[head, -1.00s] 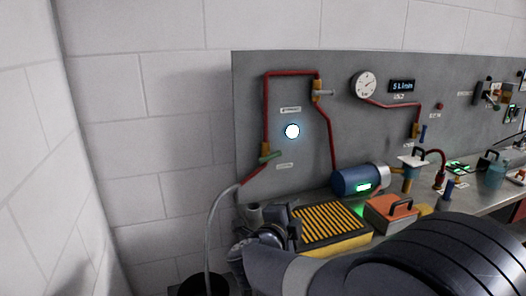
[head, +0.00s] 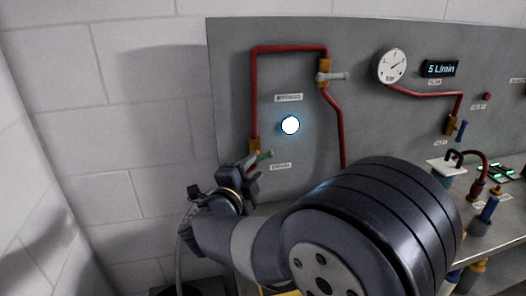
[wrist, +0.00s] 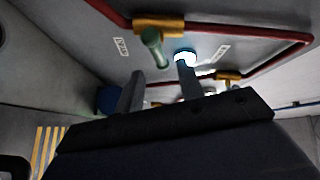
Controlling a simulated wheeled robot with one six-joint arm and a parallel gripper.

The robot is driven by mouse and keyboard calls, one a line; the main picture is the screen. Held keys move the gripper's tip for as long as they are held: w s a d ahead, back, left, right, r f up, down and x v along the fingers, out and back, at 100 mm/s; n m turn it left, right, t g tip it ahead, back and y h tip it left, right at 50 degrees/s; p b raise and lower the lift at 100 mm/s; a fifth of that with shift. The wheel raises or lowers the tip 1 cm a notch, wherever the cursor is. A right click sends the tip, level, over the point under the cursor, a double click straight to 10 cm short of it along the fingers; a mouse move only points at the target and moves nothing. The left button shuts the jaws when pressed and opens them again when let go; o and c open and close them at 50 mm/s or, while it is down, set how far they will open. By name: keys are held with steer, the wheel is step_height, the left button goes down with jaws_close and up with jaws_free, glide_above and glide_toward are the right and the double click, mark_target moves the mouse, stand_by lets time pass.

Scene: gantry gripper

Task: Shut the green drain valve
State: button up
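The green drain valve handle (head: 263,155) sticks out to the right of its brass body (head: 254,145), at the lower end of the red pipe on the left of the panel. My gripper (head: 249,174) is just below and left of it in the head view and hides the pipe below the valve. In the wrist view the green handle (wrist: 154,49) hangs from its brass body (wrist: 158,26), beyond the fingertips and roughly between them. My gripper (wrist: 160,72) is open, with a clear gap between its two fingers. I see no contact with the handle.
A glowing white round lamp (head: 290,125) is right of the valve. A second valve with a grey handle (head: 332,76) is higher up. A gauge (head: 391,66) and a "5 L/min" display (head: 441,69) are farther right. The white block wall (head: 120,120) is at the left.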

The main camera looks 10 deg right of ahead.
mark_target(262, 159)
steer(key=x, duration=0.8)
steer(key=shift+w+d+p, duration=0.2)
steer(key=shift+p, duration=0.2)
steer(key=shift+c, duration=0.5)
jaws_close()
